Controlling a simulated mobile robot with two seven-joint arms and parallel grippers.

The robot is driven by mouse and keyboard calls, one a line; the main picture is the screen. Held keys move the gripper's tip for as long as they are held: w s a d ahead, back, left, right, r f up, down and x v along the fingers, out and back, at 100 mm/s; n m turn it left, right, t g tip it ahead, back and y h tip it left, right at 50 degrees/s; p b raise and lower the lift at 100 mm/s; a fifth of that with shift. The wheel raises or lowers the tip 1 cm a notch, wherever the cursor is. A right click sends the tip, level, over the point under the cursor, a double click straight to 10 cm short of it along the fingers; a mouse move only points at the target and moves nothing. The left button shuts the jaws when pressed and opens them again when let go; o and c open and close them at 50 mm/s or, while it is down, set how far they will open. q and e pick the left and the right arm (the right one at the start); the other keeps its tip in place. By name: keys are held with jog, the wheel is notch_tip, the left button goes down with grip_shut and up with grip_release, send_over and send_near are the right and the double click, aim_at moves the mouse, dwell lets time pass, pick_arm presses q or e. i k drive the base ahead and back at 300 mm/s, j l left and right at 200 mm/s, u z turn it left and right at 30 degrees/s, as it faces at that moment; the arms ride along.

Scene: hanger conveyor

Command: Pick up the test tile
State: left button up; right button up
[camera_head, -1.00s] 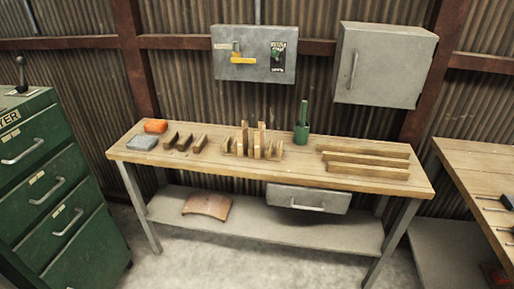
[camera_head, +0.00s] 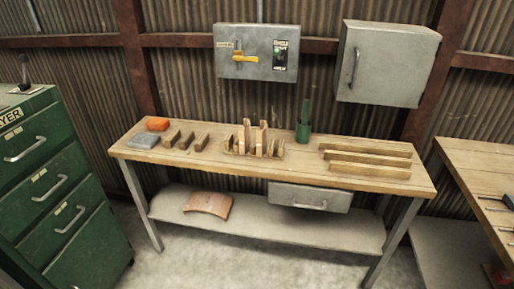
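A brownish, slightly curved tile (camera_head: 208,204) lies on the grey lower shelf (camera_head: 290,228) of the wooden workbench (camera_head: 285,167), left of the middle. It looks like the test tile, and no label shows on it. Nothing covers it. Neither of my grippers is in view.
A drawer (camera_head: 310,197) hangs above the shelf. Green cabinet (camera_head: 50,180) stands left; the floor in front is clear.

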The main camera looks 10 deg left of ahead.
aim_at(261, 134)
jog(key=i+j, duration=0.25)
jog(key=i+j+z, duration=0.1)
jog(key=j, duration=0.35)
jog(key=i+j, duration=0.35)
